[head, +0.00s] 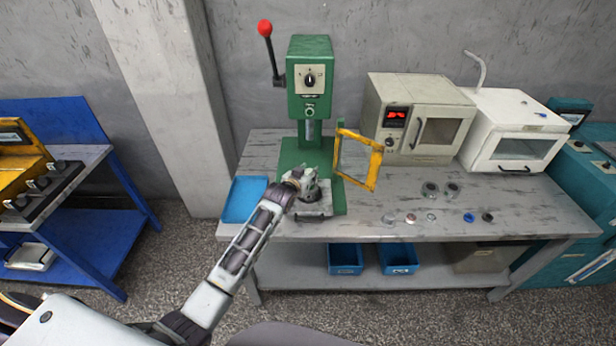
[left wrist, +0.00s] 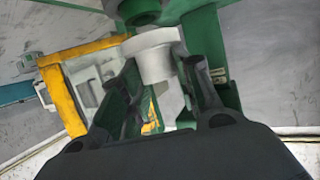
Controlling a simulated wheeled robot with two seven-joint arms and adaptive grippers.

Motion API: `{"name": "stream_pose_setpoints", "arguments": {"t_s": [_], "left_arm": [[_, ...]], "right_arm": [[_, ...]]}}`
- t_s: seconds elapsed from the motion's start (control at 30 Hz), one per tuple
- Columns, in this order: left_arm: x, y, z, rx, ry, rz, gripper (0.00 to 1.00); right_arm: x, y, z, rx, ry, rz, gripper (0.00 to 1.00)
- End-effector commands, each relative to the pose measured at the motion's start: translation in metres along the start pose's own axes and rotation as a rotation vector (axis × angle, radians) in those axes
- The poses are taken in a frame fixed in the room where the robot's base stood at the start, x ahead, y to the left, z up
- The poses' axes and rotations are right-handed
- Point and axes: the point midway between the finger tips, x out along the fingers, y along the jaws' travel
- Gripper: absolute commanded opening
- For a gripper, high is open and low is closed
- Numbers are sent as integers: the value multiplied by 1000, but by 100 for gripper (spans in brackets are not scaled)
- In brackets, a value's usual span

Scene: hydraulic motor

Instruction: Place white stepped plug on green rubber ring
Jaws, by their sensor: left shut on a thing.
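A white stepped plug (left wrist: 152,45) shows in the left wrist view between the fingers of my left gripper (left wrist: 165,75), which is shut on it. The plug's wide end points away from the palm. A dark green round part (left wrist: 138,12) is just past that wide end. It may be the green rubber ring, but I cannot tell for sure, nor whether the plug touches it. In the head view my left gripper (head: 303,181) is at the green press (head: 309,90), over the front of its base. The plug and ring cannot be made out there. My right gripper is not in view.
A yellow-framed guard (head: 376,170) stands just right of my left gripper. A blue tray (head: 243,200) lies to its left on the grey table (head: 500,215). Several small parts lie mid-table, including a blue ring (head: 468,217). A beige oven (head: 425,115) stands behind them.

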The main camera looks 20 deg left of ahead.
Motion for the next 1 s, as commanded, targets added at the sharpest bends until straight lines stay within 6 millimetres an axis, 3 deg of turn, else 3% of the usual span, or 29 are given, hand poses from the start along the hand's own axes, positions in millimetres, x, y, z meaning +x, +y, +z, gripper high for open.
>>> {"name": "stream_pose_setpoints", "arguments": {"t_s": [0.2,0.63,0.67,0.8,1.0], "left_arm": [[5,0,14,0,1,1,8],[6,0,17,0,1,0,8],[6,0,17,0,0,0,36],[6,0,17,0,0,0,54],[6,0,17,0,1,0,54]], "right_arm": [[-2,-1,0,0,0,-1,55],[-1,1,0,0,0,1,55],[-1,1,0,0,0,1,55],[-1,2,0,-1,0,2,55],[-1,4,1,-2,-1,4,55]]}}
